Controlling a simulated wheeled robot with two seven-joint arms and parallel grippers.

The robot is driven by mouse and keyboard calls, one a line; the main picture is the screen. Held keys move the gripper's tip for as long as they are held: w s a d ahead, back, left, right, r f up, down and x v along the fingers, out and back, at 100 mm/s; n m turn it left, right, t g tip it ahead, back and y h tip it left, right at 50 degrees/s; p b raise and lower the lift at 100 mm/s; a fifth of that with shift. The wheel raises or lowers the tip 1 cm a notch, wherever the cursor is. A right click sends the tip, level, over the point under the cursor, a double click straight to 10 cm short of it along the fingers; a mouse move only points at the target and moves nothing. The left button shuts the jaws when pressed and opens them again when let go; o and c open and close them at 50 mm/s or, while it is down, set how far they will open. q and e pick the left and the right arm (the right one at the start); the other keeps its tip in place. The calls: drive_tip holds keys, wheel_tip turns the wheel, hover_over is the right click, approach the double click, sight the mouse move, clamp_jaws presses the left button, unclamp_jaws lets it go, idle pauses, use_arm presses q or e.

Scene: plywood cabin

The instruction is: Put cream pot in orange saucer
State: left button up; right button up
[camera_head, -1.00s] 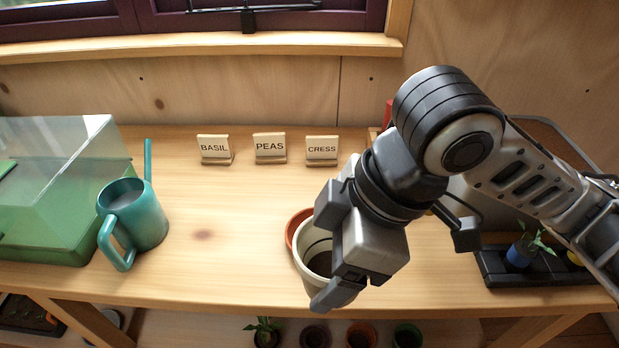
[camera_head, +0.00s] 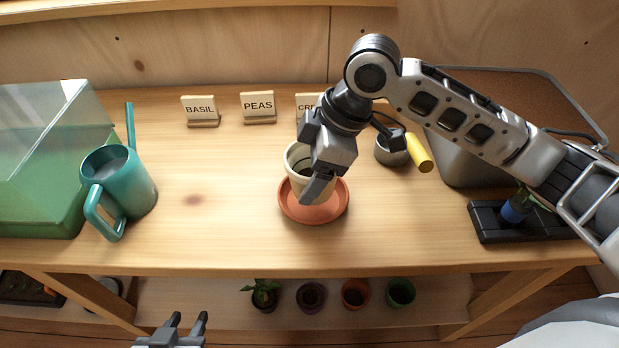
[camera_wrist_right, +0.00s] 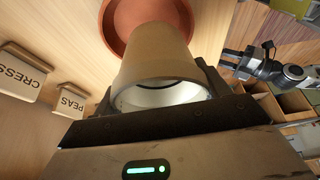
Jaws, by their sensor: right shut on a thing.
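The cream pot (camera_head: 295,160) is upright over the orange saucer (camera_head: 318,213) in the head view. I cannot tell whether its base touches the saucer. My right gripper (camera_head: 311,180) is shut on the pot's rim side and hides part of it. The right wrist view shows the pot (camera_wrist_right: 160,50) between the gripper fingers (camera_wrist_right: 155,105), with the saucer (camera_wrist_right: 113,35) beyond its base. My left gripper (camera_head: 188,320) is empty with its fingers apart, low in front of the bench.
A teal watering can (camera_head: 125,185) and a green-based clear cover (camera_head: 50,170) stand at left. BASIL (camera_head: 200,110), PEAS (camera_head: 258,106) and CRESS signs (camera_head: 306,104) stand behind. A metal cup (camera_head: 389,150), yellow handle (camera_head: 419,153) and black tray (camera_head: 490,225) lie right.

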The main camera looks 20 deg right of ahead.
drive_tip(key=shift+w+f, duration=0.35)
drive_tip(key=shift+f, duration=0.1)
drive_tip(key=shift+d+f, duration=0.1)
drive_tip(key=shift+f, duration=1.5)
drive_tip(key=shift+f, duration=0.1)
drive_tip(key=o, duration=1)
drive_tip(key=v, duration=1.2)
drive_tip(key=shift+p, duration=0.35)
